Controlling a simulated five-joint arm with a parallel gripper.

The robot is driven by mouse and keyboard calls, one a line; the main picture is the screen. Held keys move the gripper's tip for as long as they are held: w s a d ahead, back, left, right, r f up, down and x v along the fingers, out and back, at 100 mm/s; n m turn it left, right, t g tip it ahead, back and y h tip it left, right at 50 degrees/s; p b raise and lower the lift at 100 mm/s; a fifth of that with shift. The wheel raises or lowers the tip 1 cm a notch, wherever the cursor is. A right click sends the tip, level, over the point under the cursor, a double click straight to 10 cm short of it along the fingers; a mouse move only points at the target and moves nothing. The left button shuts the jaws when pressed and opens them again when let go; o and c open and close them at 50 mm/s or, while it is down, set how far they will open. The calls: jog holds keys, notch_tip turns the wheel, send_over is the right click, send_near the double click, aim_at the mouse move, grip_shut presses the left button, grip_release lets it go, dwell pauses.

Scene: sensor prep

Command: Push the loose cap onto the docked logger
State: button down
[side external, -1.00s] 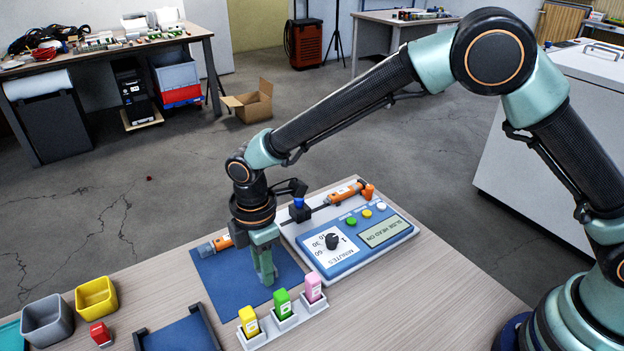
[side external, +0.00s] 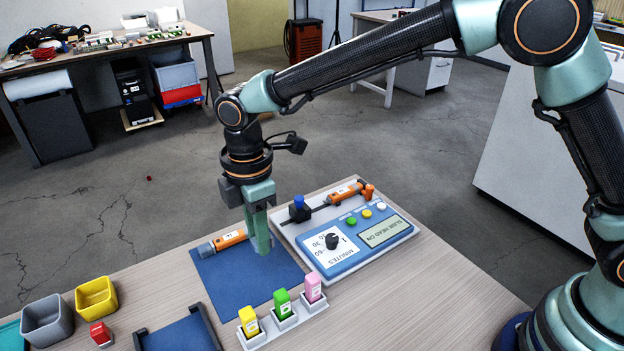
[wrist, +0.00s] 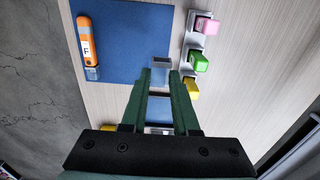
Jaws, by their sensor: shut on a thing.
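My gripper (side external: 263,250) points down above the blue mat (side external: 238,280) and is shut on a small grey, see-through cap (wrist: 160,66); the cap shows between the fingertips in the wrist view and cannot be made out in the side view. The docked logger (side external: 346,192), orange with a white label, lies at the back of the timer station (side external: 345,262), to the right of my gripper. A black slide with a blue knob (side external: 299,203) sits left of it on the same rail. A second orange logger (side external: 229,240), marked F in the wrist view (wrist: 87,45), lies on the mat.
A white rack (side external: 284,328) with yellow, green and pink blocks stands in front of the station. A blue tray (side external: 180,336), a red block (side external: 101,333) and grey (side external: 46,322) and yellow (side external: 96,297) bins are at front left.

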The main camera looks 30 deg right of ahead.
jog(key=w+d+r, duration=0.1)
jog(key=w+d, duration=0.7)
jog(key=d, duration=0.1)
send_over(322, 207)
jog(key=a, duration=0.3)
notch_tip(322, 207, down, 5)
jog(key=shift+d+f, duration=0.2)
jog(key=shift+f, duration=3.2)
jog(key=shift+d, duration=1.3)
jog(key=c, duration=0.6)
grip_release()
